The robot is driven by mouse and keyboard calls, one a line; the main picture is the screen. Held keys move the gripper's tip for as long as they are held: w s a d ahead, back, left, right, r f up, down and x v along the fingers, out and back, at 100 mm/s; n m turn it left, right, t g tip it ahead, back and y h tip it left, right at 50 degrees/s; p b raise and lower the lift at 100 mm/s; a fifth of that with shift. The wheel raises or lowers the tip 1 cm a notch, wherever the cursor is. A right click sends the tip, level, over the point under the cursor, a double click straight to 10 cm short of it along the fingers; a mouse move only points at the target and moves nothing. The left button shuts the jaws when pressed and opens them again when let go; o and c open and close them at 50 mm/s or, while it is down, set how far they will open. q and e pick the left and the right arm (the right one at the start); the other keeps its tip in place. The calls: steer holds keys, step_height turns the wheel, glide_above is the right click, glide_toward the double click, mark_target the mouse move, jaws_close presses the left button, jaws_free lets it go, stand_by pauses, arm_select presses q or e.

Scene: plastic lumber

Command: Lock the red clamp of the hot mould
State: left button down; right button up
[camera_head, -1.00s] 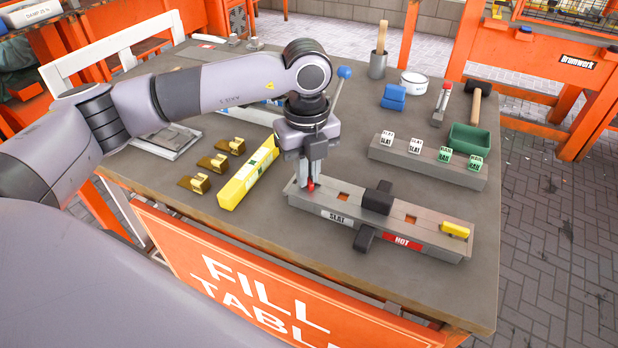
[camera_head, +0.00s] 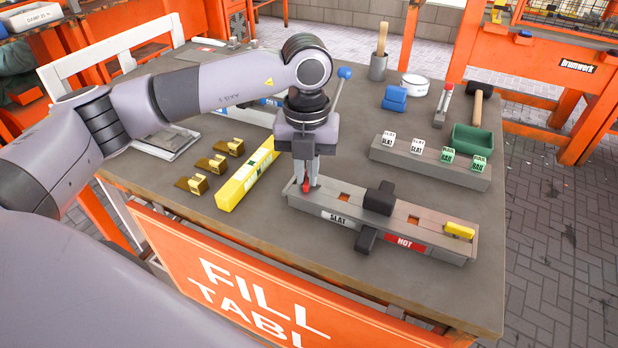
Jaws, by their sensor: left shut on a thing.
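The long grey mould (camera_head: 370,229) lies near the front edge of the table, with a "SLAT" label and a red "HOT" label (camera_head: 405,243) on its front side. The red clamp (camera_head: 307,188) is at the mould's left end, mostly hidden by my left gripper (camera_head: 306,186). The gripper points straight down and is shut on the red clamp. A yellow clamp (camera_head: 459,230) lies at the mould's right end. A black block (camera_head: 379,198) sits across the mould's middle. My right gripper is not in view.
A yellow bar (camera_head: 247,176) and several brass pieces (camera_head: 212,163) lie left of the mould. Behind it, a grey rail (camera_head: 430,165) carries labelled blocks beside a green bin (camera_head: 472,140). A blue-knobbed lever (camera_head: 343,76) rises behind the gripper.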

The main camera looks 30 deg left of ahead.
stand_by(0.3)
arm_select(q)
steer(key=shift+m+b, duration=0.45)
steer(key=shift+m, duration=1.55)
steer(key=c, duration=1.1)
jaws_free()
steer(key=shift+o, duration=0.2)
steer(key=shift+r+p, duration=2.25)
steer(key=shift+r, duration=1.35)
steer(key=shift+f, duration=0.1)
